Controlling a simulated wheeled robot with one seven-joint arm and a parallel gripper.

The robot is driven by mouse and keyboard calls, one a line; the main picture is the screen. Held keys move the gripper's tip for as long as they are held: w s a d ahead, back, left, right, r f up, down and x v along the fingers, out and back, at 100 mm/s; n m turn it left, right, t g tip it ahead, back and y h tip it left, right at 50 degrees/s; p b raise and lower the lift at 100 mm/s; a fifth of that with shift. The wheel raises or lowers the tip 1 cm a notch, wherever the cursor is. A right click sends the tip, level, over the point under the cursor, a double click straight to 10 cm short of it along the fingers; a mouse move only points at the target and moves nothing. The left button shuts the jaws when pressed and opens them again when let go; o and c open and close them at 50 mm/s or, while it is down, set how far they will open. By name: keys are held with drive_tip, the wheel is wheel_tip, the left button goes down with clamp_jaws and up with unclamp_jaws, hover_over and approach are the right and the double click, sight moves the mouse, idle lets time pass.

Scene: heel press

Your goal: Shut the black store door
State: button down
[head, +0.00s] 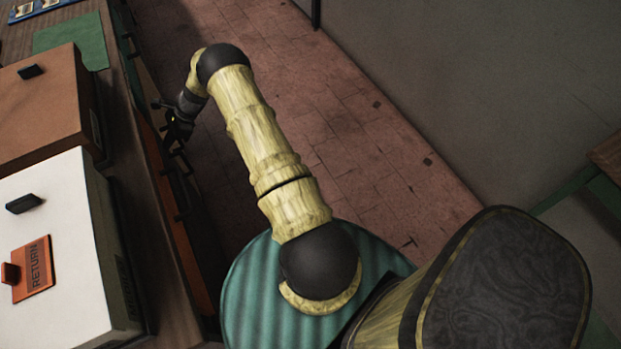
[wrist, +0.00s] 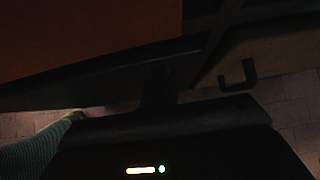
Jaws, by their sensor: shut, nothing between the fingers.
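My gripper (head: 173,130) is beside the front of the long counter, over the floor gap, at the end of my outstretched arm. Its fingers (wrist: 158,88) show dark and shut in the wrist view, with nothing held. A dark slanting band (wrist: 70,82) crosses that view just beyond the fingers. It may be an edge of the black store door, but the view is too dark to be sure. I cannot tell whether the fingers touch it. In the head view I cannot single out the black door; my gripper and the counter edge hide part of the front.
A brown box (head: 40,105) and a white box (head: 60,240) with an orange RETURN plate (head: 33,268) stand on the counter. A black handle (wrist: 238,76) is on a brown panel (wrist: 280,55). Tiled floor (head: 340,130) is clear up to the grey wall (head: 480,80).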

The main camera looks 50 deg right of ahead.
drive_tip(key=shift+w+a+r, duration=0.15)
drive_tip(key=shift+a+r, duration=0.05)
drive_tip(key=shift+a, duration=0.8)
drive_tip(key=shift+d, duration=0.15)
drive_tip(key=s+d+r, duration=0.2)
drive_tip(key=d+r, duration=0.1)
drive_tip(key=d, duration=0.3)
drive_tip(key=s+d+r, duration=0.2)
drive_tip(key=d+r, duration=0.1)
drive_tip(key=d, duration=0.3)
drive_tip(key=shift+r, duration=0.3)
drive_tip(key=shift+w, duration=0.1)
drive_tip(key=shift+d, duration=0.1)
